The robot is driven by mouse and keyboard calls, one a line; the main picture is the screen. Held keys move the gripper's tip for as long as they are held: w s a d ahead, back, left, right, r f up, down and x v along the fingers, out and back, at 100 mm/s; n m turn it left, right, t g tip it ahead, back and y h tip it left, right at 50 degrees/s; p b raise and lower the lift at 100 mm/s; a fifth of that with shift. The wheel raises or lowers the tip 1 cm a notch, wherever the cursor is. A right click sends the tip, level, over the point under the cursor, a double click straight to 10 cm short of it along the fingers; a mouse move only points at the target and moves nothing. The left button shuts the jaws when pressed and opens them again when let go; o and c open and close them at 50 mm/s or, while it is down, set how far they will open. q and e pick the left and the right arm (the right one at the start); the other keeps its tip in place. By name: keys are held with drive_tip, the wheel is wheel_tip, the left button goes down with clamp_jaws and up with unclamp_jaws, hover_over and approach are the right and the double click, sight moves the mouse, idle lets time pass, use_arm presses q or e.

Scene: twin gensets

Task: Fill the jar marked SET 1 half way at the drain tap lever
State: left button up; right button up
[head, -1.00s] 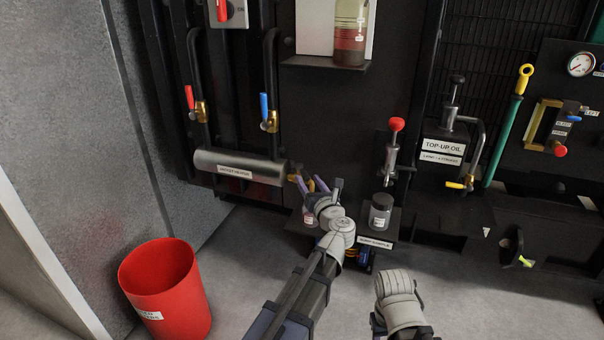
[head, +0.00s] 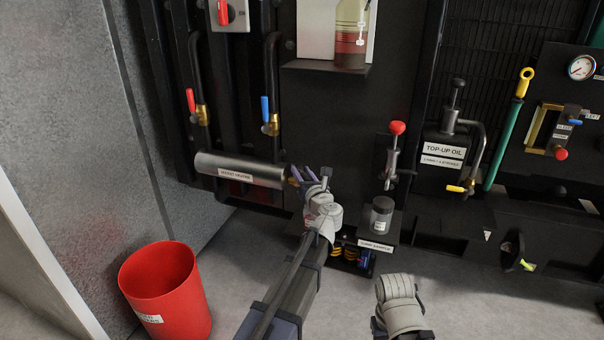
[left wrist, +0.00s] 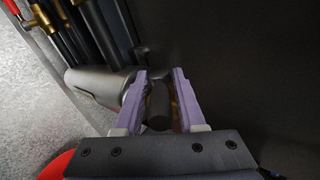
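My left gripper (head: 306,174), with purple fingers, is at the brass tap (head: 293,181) on the right end of the grey cylinder. In the left wrist view a dark, rounded handle (left wrist: 158,105) lies between the two fingers and nearly fills the gap. I cannot tell whether they press on it. A dark-lidded jar (head: 381,214) stands on a small shelf under the red-knobbed pump; its label is too small to read. The place below the tap is mostly hidden behind my left wrist. My right wrist shows at the bottom; its fingers are not seen.
The grey cylinder (head: 240,170) has a red-levered valve (head: 191,101) and a blue-levered valve (head: 265,108) above it. A red bin (head: 165,290) stands on the floor at left. A top-up oil can (head: 445,146) is at right. The floor in front is clear.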

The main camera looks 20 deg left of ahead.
use_arm(q)
clamp_jaws()
idle(1.0)
